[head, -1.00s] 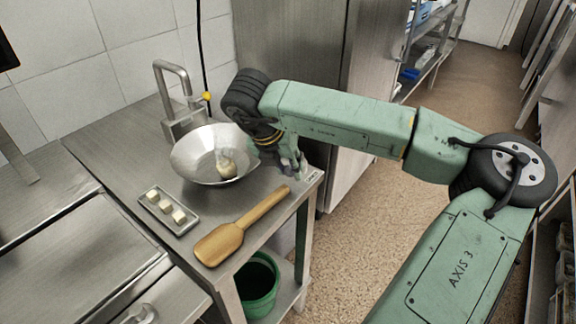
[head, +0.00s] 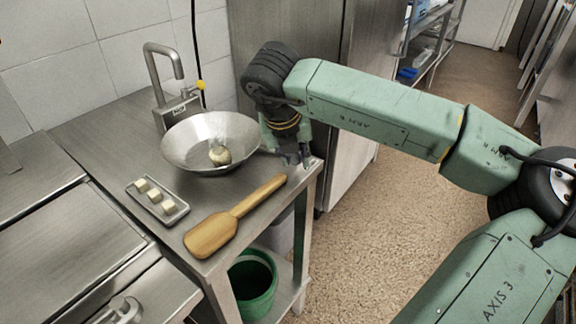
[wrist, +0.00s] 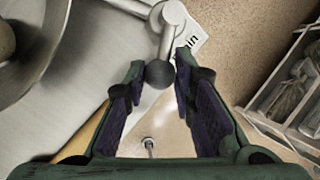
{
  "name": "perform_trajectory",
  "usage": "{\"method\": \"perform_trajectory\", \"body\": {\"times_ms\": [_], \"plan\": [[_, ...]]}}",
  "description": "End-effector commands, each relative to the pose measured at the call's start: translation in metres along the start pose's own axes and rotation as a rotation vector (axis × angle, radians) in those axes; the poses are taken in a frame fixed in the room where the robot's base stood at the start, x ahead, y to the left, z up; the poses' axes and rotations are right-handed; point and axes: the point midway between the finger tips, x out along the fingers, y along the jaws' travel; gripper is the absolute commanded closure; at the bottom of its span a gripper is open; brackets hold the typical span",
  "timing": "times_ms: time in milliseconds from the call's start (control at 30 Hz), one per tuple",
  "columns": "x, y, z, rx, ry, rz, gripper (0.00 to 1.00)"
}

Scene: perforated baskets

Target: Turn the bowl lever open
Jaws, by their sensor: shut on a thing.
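A wide metal bowl (head: 180,150) stands on the steel counter with a pale round lump (head: 220,155) in it. The bowl's edge also shows at the left of the wrist view (wrist: 45,45). In the wrist view, a silver lever with a dark ball knob (wrist: 160,74) runs down from a round metal joint (wrist: 173,12). My gripper (head: 296,158) is at the counter's right corner, right of the bowl. In the wrist view, my gripper (wrist: 169,78) is shut on the lever's knob, between its fingertips. In the head view, the lever is mostly hidden behind my gripper.
A wooden paddle (head: 236,216) lies at the counter's front edge. A small tray (head: 148,205) holds pale cubes to its left. A tap (head: 165,80) stands behind the bowl. A green bucket (head: 253,285) sits below. Open floor (head: 370,235) lies to the right.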

Motion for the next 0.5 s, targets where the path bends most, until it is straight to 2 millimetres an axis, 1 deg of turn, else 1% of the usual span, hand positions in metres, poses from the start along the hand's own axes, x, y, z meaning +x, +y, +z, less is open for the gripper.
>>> {"method": "perform_trajectory", "body": {"times_ms": [33, 500], "plan": [[0.007, -0.003, -0.003, -0.032, -0.011, 0.014, 1.0], [0.008, -0.031, -0.002, -0.436, -0.097, 0.185, 1.0]]}}
